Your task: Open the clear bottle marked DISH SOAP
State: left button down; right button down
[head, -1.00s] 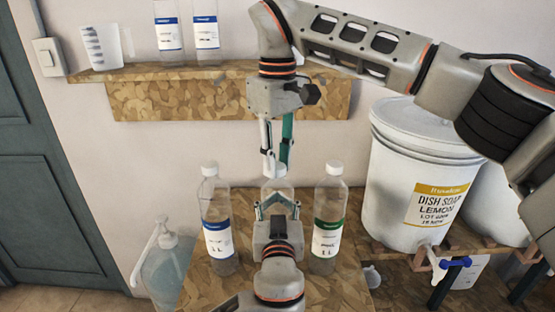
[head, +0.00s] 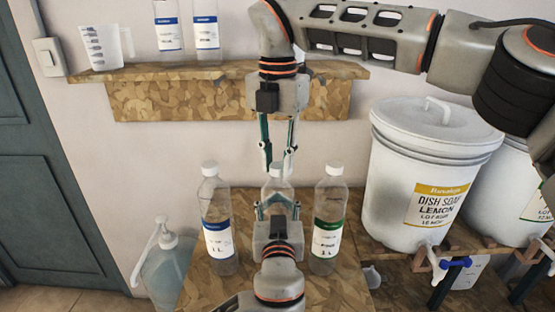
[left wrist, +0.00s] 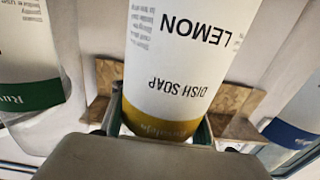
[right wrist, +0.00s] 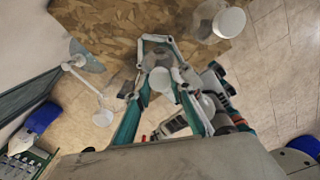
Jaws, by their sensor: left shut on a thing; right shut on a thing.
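The clear DISH SOAP bottle (head: 279,187) stands upright on the wooden stand, between two similar bottles. Its label (left wrist: 180,75) reads DISH SOAP LEMON, upside down with a yellow band, in the left wrist view. My left gripper (head: 277,208) is shut around the bottle's body from the front and hides its lower part in the head view. The white cap (head: 280,168) is at the bottle's top and shows from above in the right wrist view (right wrist: 160,80). My right gripper (head: 279,160) points down from above, shut on the cap. Whether the cap is loose cannot be told.
A blue-label bottle (head: 217,225) stands close at left, a green-label bottle (head: 328,225) close at right. A pump bottle (head: 163,262) is further left. A white drum (head: 425,170) stands at right. A shelf (head: 225,100) with bottles and a jug runs behind.

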jog(key=n, duration=0.3)
jog(key=shift+n, duration=0.4)
jog(key=n, duration=1.2)
jog(key=shift+r+n, duration=0.1)
jog(key=shift+n, duration=0.2)
jog(key=n, duration=0.8)
jog(key=shift+n, duration=0.4)
jog(key=n, duration=0.3)
jog(key=shift+n, duration=0.3)
jog(key=n, duration=0.3)
jog(key=shift+n, duration=0.3)
